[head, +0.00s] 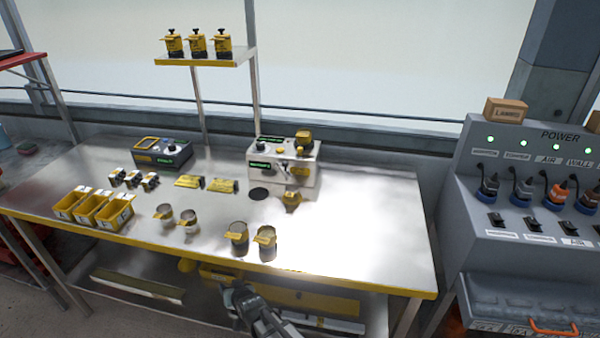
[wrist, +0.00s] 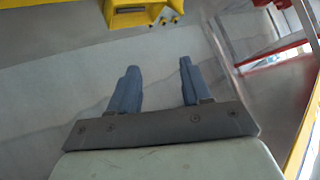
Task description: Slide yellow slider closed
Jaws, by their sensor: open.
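A silver seeder machine (head: 310,172) stands at the back right of the steel workbench. It carries a dark display, a yellow button-like part (head: 280,150) and a yellow-topped part (head: 303,137). Another yellow part (head: 292,198) sits at its front. I cannot tell which yellow part is the slider, or whether it is open. My gripper (head: 240,292) is low in front of the bench's front edge, well away from the machine. In the wrist view my gripper (wrist: 159,68) has two blue-grey fingers apart with nothing between them.
The steel workbench (head: 350,225) is bare at the right. Yellow bins (head: 95,208), metal cups (head: 238,235) and flat yellow pieces (head: 222,186) stand on it. A shelf (head: 205,60) rises behind. A grey power console (head: 510,190) stands to the right.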

